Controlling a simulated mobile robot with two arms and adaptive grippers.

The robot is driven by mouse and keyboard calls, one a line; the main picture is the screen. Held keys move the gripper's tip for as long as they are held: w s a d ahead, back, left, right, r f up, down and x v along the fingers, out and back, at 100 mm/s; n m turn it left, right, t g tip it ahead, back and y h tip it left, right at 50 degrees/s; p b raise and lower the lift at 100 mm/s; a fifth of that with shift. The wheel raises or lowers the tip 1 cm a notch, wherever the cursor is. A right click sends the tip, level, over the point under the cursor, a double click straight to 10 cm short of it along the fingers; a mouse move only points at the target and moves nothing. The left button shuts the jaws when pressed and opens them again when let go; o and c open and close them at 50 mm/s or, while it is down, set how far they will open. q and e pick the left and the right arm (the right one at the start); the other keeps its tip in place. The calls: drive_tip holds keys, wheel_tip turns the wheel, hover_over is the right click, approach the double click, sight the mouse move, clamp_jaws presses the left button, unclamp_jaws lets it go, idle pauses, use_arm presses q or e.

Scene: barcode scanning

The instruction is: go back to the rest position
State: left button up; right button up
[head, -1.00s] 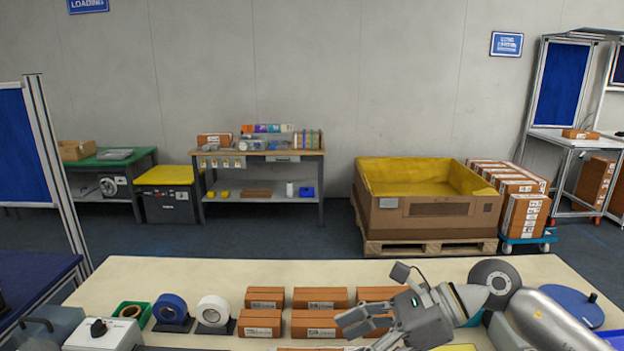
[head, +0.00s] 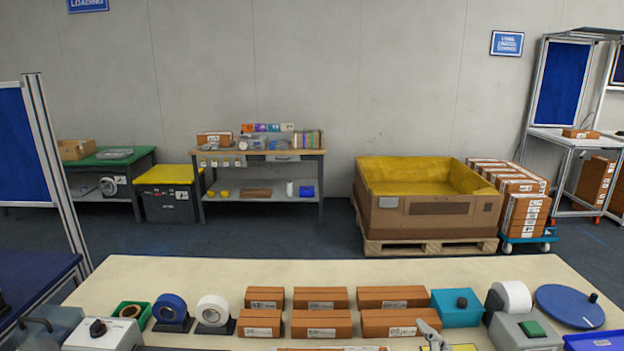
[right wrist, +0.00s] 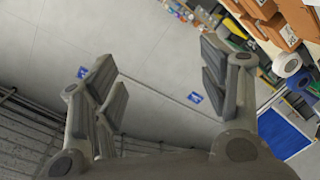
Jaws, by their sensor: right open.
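My right gripper (right wrist: 160,85) is open in the right wrist view, with nothing between its fingers. Behind them are a grey wall and blue signs, seen tilted. In the head view only a grey tip of my right gripper (head: 428,333) shows at the bottom edge, at the front of the table (head: 400,272). My left gripper is not in view. Brown boxes (head: 320,324) lie in two rows on the table, with part of another at the bottom edge. They also show at the upper right of the right wrist view (right wrist: 282,30).
Blue tape (head: 171,309) and white tape (head: 213,311) stand left of the boxes. A teal box (head: 456,308), a label roll device (head: 522,332) and a blue disc (head: 569,306) stand to the right. The table's back strip is clear.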

drive_tip(key=s+d+f+m+g+h, duration=0.25)
drive_tip(key=s+f+m+g, duration=0.35)
drive_tip(key=s+f, duration=0.65)
drive_tip(key=s+f+m+g+y, duration=0.2)
drive_tip(key=s+f+g, duration=0.55)
drive_tip(key=s, duration=0.55)
wheel_tip(320, 180, down, 31)
drive_tip(key=g+b, duration=0.1)
drive_tip(key=b, duration=0.4)
drive_tip(key=s+d+f+b, duration=0.1)
drive_tip(key=s+f+b, duration=0.1)
drive_tip(key=s+f, duration=0.7)
drive_tip(key=s+d+f+g+b, duration=0.1)
drive_tip(key=s+d+f+b, duration=0.1)
drive_tip(key=s+f, duration=0.7)
wheel_tip(320, 180, down, 4)
drive_tip(key=shift+d+r+h+b, duration=0.2)
drive_tip(key=shift+h+b, duration=0.15)
drive_tip(key=shift+b, duration=0.15)
